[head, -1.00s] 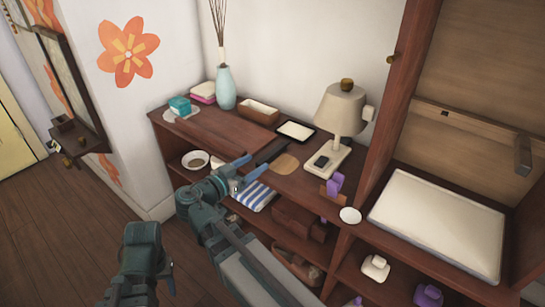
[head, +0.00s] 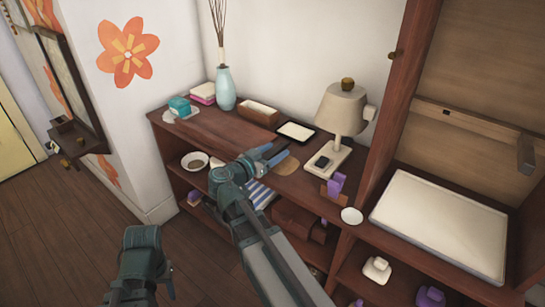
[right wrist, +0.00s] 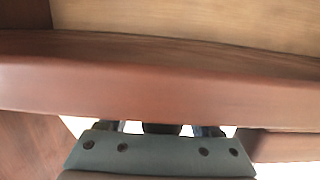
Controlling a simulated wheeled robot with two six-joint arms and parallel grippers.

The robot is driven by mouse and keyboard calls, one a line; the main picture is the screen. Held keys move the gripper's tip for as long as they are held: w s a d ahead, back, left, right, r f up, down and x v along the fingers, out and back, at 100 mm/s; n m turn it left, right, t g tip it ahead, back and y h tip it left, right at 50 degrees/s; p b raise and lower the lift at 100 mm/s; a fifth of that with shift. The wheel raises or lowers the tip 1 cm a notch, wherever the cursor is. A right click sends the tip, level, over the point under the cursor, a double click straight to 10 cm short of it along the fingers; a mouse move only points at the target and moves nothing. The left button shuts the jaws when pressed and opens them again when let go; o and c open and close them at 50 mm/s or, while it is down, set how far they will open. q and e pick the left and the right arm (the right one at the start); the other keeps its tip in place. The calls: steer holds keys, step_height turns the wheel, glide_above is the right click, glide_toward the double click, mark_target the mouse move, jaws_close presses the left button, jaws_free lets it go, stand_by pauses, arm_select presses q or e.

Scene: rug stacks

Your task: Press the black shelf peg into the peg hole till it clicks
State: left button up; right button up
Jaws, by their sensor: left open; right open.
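A small dark spot (head: 446,112) shows on the brown rail (head: 485,127) across the back panel of the tall cabinet. It is too small to tell whether it is the black peg, the hole or both. My right gripper (head: 275,155) is open and empty, with its blue fingers over the low shelf unit's top, left of the lamp and well apart from the rail. In the right wrist view its palm (right wrist: 160,155) faces a red-brown board, and no peg shows. My left gripper (head: 145,265) is low at the left over the floor; its fingers are hard to make out.
The lamp (head: 340,110), with a small black part on its base, stands right of my right gripper. A purple item (head: 337,186) and white disc (head: 351,216) lie near the front edge. The cabinet's upright (head: 400,110) separates the shelf top from the white tray (head: 440,225).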

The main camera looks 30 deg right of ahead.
mark_target(274, 151)
steer(key=shift+d, duration=0.1)
jaws_close()
stand_by(0.3)
steer(key=shift+r, duration=0.1)
step_height(274, 151, up, 10)
steer(key=p, duration=1)
